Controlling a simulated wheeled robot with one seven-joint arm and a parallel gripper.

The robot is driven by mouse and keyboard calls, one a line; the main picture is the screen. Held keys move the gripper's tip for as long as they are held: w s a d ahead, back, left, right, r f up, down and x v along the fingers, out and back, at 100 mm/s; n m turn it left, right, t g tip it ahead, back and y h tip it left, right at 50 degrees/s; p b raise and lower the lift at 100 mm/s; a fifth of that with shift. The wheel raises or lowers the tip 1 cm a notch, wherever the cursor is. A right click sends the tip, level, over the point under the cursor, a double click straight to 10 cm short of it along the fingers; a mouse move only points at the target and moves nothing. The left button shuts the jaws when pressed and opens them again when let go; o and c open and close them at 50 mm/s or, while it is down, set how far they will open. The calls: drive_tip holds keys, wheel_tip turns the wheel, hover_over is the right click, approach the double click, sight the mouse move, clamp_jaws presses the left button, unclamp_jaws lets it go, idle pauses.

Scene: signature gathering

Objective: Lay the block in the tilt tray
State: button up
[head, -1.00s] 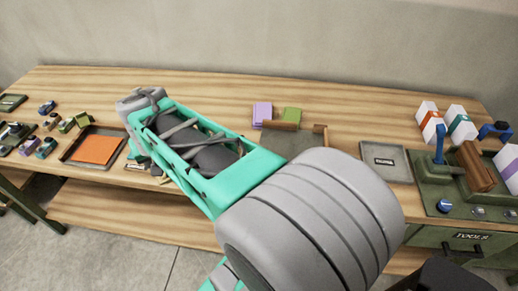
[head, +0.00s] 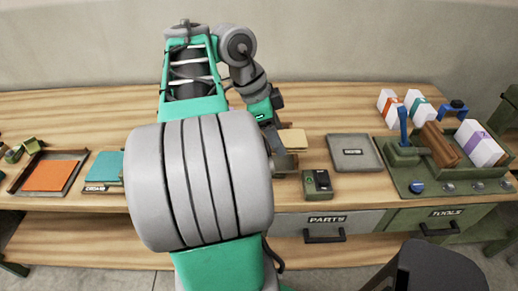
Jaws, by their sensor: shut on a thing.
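My gripper (head: 278,138) is at the end of my folded arm, pointing down over the middle of the bench. It is shut on the block, but its fingers and grip are mostly hidden by my own arm. A flat tan piece (head: 294,139) shows just right of the fingers; I take it for the block, though its contact with them is unclear. The tilt tray cannot be made out, and my arm covers much of the bench around the gripper.
A grey labelled tray (head: 355,153) lies right of the gripper, with a small dark green box (head: 318,184) in front. A green tool station (head: 440,178) fills the right end. An orange-floored tray (head: 48,175) and a teal item (head: 104,168) lie left. Bare wood shows at the back.

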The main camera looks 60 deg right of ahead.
drive_tip(key=w+d+f, duration=0.2)
drive_tip(key=d+f, duration=0.1)
drive_tip(key=w+d+f, duration=0.3)
drive_tip(key=d, duration=0.1)
drive_tip(key=w+d+f, duration=0.3)
drive_tip(key=shift+w+d+f, duration=0.15)
drive_tip(key=shift+f, duration=0.2)
drive_tip(key=shift+f+b, duration=0.35)
drive_tip(key=shift+f, duration=1.35)
drive_tip(key=o, duration=1.5)
drive_tip(key=shift+r, duration=0.15)
